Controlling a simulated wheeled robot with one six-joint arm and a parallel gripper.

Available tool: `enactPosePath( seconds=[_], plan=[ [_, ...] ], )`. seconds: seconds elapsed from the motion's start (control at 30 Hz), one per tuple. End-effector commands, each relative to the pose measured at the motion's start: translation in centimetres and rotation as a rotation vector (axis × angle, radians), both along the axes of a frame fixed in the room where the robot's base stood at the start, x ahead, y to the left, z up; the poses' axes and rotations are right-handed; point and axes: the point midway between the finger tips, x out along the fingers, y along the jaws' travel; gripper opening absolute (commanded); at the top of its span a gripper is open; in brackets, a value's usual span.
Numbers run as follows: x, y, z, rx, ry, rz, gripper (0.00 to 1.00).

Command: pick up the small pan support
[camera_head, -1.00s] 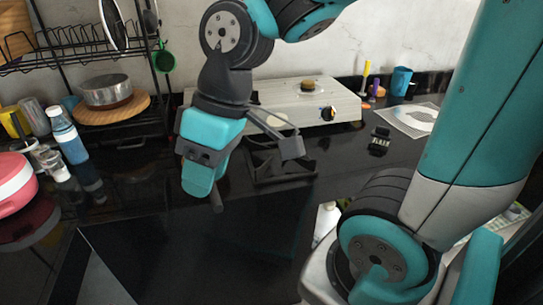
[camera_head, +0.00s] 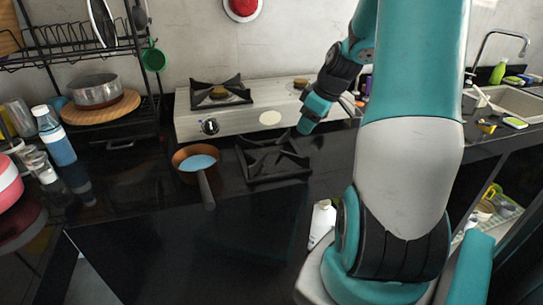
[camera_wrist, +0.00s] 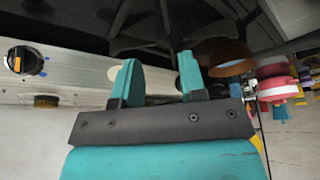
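A black metal pan support (camera_head: 272,160) lies on the dark counter in front of the stove. It also shows in the wrist view (camera_wrist: 140,30), near the top and beyond the fingertips. A similar black support (camera_head: 221,93) sits over the stove's left burner; I cannot tell for sure which of the two is smaller. My gripper (camera_head: 307,128) is above the counter, to the right of the loose support and in front of the stove's right end. In the wrist view its teal fingers (camera_wrist: 158,78) stand apart with nothing between them.
A copper pan (camera_head: 190,158) stands just left of the loose support, its dark handle pointing forward. The grey stove (camera_head: 250,118) is behind. A dish rack (camera_head: 75,50) and a bottle (camera_head: 56,138) are at the left. The front counter is clear.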

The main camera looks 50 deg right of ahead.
Motion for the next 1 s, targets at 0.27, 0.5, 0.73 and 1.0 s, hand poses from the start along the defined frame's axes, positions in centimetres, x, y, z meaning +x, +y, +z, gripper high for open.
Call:
enactPosePath(
  seconds=[0.27, 0.5, 0.73, 1.0],
  plan=[
    [2.1, 0.6, -5.3, 0.003, 0.002, 0.002, 0.38],
    [2.8, 0.9, -6.9, 0.001, 0.002, 0.001, 0.38],
    [3.8, 1.8, -10.1, 0.003, 0.003, 0.002, 0.38],
    [4.4, 1.8, -11.3, 0.000, 0.000, 0.000, 0.38]
  ],
)
